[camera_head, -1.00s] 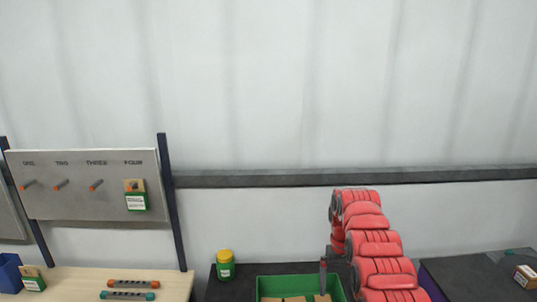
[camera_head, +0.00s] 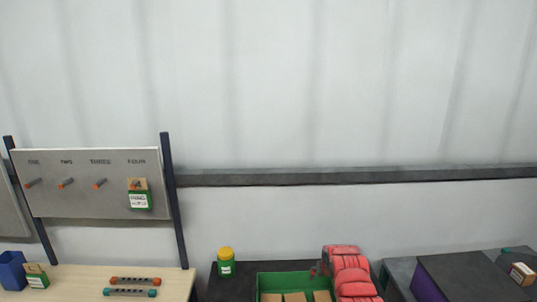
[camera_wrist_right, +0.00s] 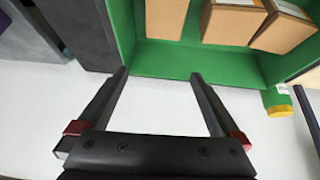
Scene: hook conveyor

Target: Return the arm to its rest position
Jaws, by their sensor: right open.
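My right arm (camera_head: 352,273) is red and stands at the lower right of the head view. Its gripper, small and mostly hidden there, shows clearly in the right wrist view (camera_wrist_right: 158,75). Its two dark fingers are apart with nothing between them. The fingertips point toward the wall of a green bin (camera_wrist_right: 185,57), which also shows in the head view (camera_head: 285,279). Brown boxes (camera_wrist_right: 234,22) lie inside the bin. I cannot tell whether the fingers touch the bin. My left gripper is not in view.
A grey hook panel (camera_head: 85,195) stands at left, with a green-and-tan package (camera_head: 139,200) on hook FOUR. A yellow-lidded green jar (camera_head: 226,268) stands left of the bin. A purple-sided dark block (camera_head: 470,280) is at right. The wall behind is clear.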

